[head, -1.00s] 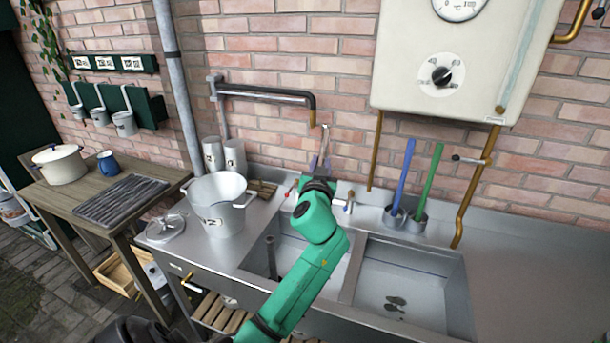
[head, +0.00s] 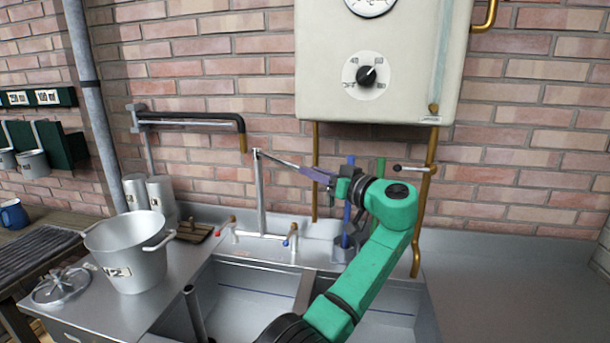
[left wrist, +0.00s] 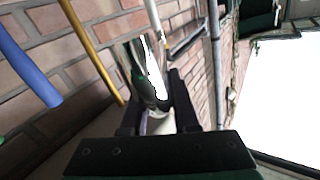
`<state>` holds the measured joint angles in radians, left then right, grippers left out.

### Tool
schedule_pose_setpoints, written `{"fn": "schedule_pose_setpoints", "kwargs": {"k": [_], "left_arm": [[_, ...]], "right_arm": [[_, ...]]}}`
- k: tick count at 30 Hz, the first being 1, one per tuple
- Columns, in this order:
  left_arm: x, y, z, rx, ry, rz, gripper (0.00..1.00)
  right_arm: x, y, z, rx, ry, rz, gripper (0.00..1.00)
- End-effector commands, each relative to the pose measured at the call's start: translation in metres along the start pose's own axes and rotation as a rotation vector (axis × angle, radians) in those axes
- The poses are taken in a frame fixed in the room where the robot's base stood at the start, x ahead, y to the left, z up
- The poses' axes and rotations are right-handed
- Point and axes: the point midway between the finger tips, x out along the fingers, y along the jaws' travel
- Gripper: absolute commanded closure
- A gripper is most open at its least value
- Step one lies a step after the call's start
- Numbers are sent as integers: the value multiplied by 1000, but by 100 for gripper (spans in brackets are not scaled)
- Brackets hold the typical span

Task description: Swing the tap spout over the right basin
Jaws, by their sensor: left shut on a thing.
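The tap (head: 261,195) stands upright behind the sink, with a red-marked handle (head: 226,228) and a blue-marked handle (head: 291,236). Its thin spout (head: 280,160) runs from the top of the riser to the right. My left gripper (head: 318,175) is shut on the spout's outer part and hides its end. In the left wrist view the pale spout (left wrist: 152,75) lies between my finger pads. The left basin (head: 240,310) is in front of the tap. The right basin (head: 400,302) is partly hidden behind my green arm. My right gripper is out of view.
A blue-handled brush (head: 349,205) and a green-handled one stand in a holder (head: 343,250) just behind my arm. The boiler (head: 400,70) hangs above, with brass pipes (head: 425,205). A large pot (head: 130,250) is at the left. The right counter (head: 500,280) is clear.

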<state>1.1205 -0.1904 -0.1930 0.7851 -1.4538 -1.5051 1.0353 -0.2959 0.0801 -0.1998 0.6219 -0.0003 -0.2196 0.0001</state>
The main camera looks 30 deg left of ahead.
Motion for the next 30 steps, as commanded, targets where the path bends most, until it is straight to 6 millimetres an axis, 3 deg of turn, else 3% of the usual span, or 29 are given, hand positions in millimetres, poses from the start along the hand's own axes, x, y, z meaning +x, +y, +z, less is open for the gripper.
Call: {"fn": "schedule_pose_setpoints", "kwargs": {"k": [15, 16, 18, 30], "left_arm": [[-4, 3, 3, 4, -10, -11, 100], [-4, 3, 3, 4, -10, -11, 64], [-4, 3, 3, 4, -10, -11, 43], [-11, 3, 2, 1, -7, -11, 43]], "right_arm": [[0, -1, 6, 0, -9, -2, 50], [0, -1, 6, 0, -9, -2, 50], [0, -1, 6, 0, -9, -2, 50], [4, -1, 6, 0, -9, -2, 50]]}}
